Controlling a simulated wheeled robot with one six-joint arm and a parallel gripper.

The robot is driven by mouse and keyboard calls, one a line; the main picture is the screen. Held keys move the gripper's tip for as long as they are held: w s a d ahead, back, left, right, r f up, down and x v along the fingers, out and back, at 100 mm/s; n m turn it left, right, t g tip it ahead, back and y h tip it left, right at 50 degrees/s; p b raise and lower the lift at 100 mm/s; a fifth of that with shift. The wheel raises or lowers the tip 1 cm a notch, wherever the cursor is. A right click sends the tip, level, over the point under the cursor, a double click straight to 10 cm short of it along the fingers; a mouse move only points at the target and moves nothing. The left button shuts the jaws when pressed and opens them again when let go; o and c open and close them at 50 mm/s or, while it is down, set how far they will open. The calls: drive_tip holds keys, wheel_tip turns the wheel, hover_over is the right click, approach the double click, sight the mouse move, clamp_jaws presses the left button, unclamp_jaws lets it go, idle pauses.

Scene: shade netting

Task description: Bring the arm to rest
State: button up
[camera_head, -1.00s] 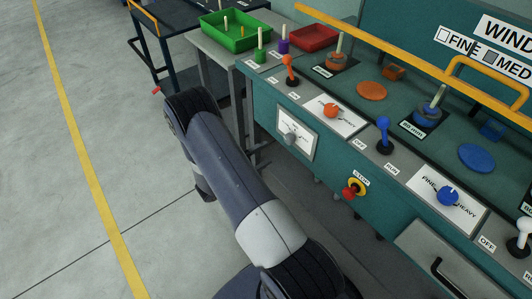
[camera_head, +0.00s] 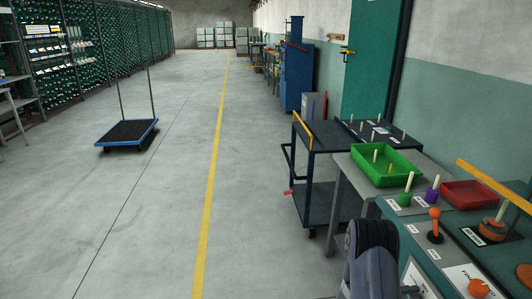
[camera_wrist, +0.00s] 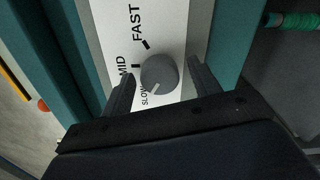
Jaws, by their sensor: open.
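My gripper (camera_wrist: 159,75) is open in the wrist view, with one dark finger on each side of a round grey knob (camera_wrist: 160,73). A gap shows between each finger and the knob. I cannot tell how deep the fingertips reach. The knob sits on a white plate (camera_wrist: 108,28) marked SLOW, MID and FAST, and its pale pointer line is toward SLOW. In the head view my arm (camera_head: 370,262) shows at the bottom, in front of the teal console (camera_head: 420,268); my gripper is out of sight there.
The console carries an orange lever (camera_head: 435,226) and an orange knob (camera_head: 478,288). A green tray (camera_head: 385,177) and a red tray (camera_head: 467,196) stand behind. A dark cart (camera_head: 328,205) is beyond my arm. Open floor lies left, with a blue trolley (camera_head: 127,145) farther off.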

drive_tip(key=shift+d, duration=0.35)
drive_tip(key=shift+a, duration=0.1)
